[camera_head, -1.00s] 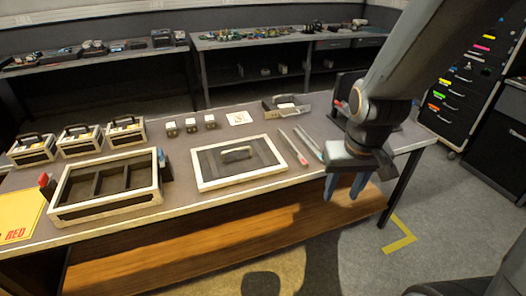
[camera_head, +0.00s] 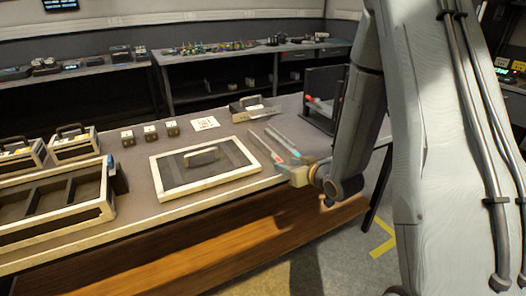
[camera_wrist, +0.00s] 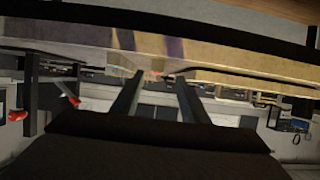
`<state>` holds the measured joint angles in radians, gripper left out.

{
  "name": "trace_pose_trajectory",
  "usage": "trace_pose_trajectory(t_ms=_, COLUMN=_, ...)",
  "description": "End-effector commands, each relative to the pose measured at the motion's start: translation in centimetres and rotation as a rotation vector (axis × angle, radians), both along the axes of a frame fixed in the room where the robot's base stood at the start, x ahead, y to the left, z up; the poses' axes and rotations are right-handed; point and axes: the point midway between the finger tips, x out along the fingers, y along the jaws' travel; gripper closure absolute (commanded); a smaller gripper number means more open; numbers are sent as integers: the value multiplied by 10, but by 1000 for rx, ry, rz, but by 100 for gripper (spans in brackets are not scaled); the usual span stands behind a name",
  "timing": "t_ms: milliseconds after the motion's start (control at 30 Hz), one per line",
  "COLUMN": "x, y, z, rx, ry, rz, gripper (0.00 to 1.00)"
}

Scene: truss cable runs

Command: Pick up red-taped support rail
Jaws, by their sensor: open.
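Two slim rails lie side by side on the table. The red-taped support rail (camera_head: 262,145) is the left one, with its red end towards the table's front edge. The other rail (camera_head: 283,138) has a bluish end. My gripper (camera_head: 292,170) is low at the front edge, close to the near ends of both rails. Its fingers are hard to make out there. In the wrist view my gripper (camera_wrist: 157,82) has its two dark fingers spread with a gap between them. A small reddish spot shows beyond the gap; I cannot tell if it is the tape.
A framed panel with a handle (camera_head: 165,184) lies left of the rails. Several small blocks and a white card (camera_head: 205,123) are behind it. A dark stand (camera_head: 322,104) is to the right. A compartment tray (camera_head: 103,203) stands at the left.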

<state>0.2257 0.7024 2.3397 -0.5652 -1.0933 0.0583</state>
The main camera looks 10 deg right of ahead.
Motion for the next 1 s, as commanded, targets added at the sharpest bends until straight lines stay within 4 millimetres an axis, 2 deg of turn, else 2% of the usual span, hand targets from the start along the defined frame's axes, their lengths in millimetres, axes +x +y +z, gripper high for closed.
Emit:
trace_pose_trajectory(t_ms=267, x=27, y=7, z=-6, rx=0, ry=-2, rz=0, gripper=59)
trace_pose_trajectory(t_ms=500, x=59, y=14, z=-15, rx=-1, ry=0, rz=0, gripper=59)
trace_pose_trajectory(t_ms=667, x=68, y=16, z=-19, rx=0, ry=0, rz=-1, gripper=59)
trace_pose_trajectory(t_ms=867, x=68, y=16, z=-19, rx=0, ry=0, rz=-1, gripper=59)
trace_pose_trajectory(t_ms=1000, x=68, y=16, z=-19, rx=0, ry=0, rz=-1, gripper=81)
